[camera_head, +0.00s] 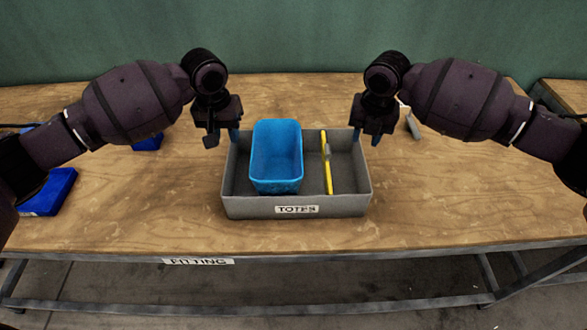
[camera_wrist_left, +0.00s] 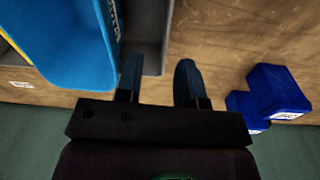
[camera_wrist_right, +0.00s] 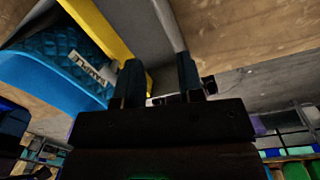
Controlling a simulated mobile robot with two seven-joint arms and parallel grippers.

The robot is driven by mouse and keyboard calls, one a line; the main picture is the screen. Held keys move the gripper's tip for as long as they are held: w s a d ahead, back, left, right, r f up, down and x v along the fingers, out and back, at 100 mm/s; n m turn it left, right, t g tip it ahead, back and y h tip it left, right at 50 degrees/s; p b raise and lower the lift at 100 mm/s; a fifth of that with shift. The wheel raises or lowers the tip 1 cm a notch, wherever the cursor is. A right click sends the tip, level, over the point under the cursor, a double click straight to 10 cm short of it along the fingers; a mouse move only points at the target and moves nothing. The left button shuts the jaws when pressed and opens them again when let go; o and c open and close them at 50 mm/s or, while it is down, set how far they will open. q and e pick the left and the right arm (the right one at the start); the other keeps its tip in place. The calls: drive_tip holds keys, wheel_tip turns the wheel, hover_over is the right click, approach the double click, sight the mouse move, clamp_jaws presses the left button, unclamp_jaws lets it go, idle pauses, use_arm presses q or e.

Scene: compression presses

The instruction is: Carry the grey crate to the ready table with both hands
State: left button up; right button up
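The grey crate (camera_head: 333,207), labelled TOTES, sits on the wooden table labelled FITTING (camera_head: 450,205). It holds a blue bin (camera_head: 277,160) and a yellow tool (camera_head: 327,165). My left gripper (camera_head: 221,138) is open at the crate's left wall; that wall (camera_wrist_left: 154,38) shows near its fingers in the left wrist view. My right gripper (camera_head: 372,136) is open at the right wall, which lies between its fingers' lines in the right wrist view (camera_wrist_right: 170,22). Neither gripper is visibly closed on a wall. No table is readable as the ready table.
Blue boxes lie on the table at the left, one nearer (camera_head: 50,192) and one farther back (camera_head: 149,143). A grey-handled tool (camera_head: 413,124) lies behind my right gripper. Another wooden surface (camera_head: 570,95) shows at the far right. The table in front of the crate is clear.

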sight(358, 183)
use_arm(q)
drive_tip(key=shift+s+a+n+g, duration=0.2)
drive_tip(key=shift+s+n+g, duration=0.1)
drive_tip(key=shift+s, duration=0.1)
drive_tip(key=shift+s+n+y, duration=0.3)
drive_tip(key=shift+n, duration=0.1)
use_arm(e)
drive_tip(key=n, duration=0.1)
drive_tip(key=s+d+n, duration=0.1)
drive_tip(key=n, duration=0.1)
drive_tip(key=shift+s+g, duration=0.15)
drive_tip(key=shift+g, duration=0.15)
use_arm(q)
drive_tip(key=shift+w, duration=0.1)
use_arm(e)
drive_tip(key=shift+a, duration=0.1)
